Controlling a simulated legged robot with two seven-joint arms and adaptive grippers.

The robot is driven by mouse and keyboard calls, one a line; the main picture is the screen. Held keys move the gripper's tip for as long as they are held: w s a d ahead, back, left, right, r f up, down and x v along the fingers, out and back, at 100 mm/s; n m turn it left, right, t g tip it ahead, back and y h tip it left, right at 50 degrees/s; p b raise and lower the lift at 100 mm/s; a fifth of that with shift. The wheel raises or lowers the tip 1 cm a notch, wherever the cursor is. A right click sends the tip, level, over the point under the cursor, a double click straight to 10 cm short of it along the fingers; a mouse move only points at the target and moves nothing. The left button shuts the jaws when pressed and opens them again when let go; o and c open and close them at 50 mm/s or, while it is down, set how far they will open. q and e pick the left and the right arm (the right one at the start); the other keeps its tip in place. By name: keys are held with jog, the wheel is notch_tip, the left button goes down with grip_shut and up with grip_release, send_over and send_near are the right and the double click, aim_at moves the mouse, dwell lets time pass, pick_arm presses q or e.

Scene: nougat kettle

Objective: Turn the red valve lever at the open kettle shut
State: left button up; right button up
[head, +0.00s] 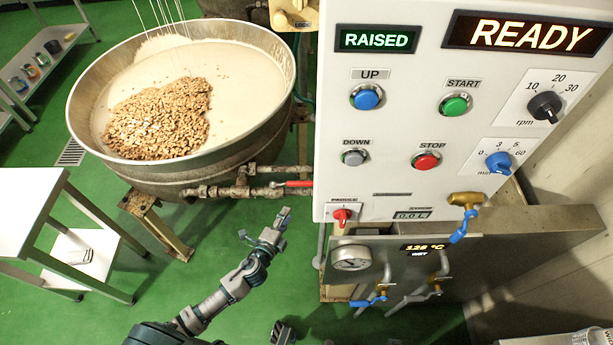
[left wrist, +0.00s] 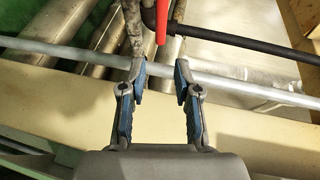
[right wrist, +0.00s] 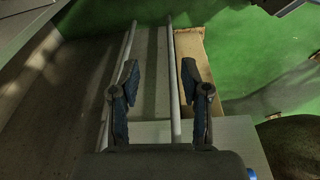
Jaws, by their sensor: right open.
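The red valve lever (head: 298,184) sits on the lower pipe beside the open kettle (head: 88,135), lying roughly in line with that pipe in the head view. In the left wrist view the red lever (left wrist: 162,20) shows at the top, ahead of the fingers. My left gripper (head: 263,224) is open and empty, below and left of the lever, apart from it. In the left wrist view my left gripper (left wrist: 160,68) has its fingers spread, with a pipe passing behind the fingertips. My right gripper (right wrist: 160,68) is open and empty in the right wrist view.
A control panel (head: 400,110) stands right of the kettle, with a gauge (head: 351,257) and blue-handled valves (head: 369,302) below it. A white table (head: 30,215) stands at the left.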

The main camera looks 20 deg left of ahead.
pick_arm(q)
jog(key=b, duration=0.1)
send_near(304, 184)
jog(key=w+f, duration=0.2)
jog(key=w, duration=0.1)
jog(key=x, duration=0.3)
jog(key=b+x, duration=0.1)
jog(key=x, duration=0.2)
jog(key=shift+w+d+r, duration=0.1)
jog(key=shift+w+r, duration=0.1)
jog(key=shift+w, duration=0.6)
pick_arm(e)
notch_tip(304, 184, up, 7)
jog(key=s, duration=0.1)
jog(key=shift+r, duration=0.2)
jog(key=shift+d, duration=0.1)
pick_arm(q)
grip_shut()
pick_arm(e)
jog(key=shift+w, duration=0.1)
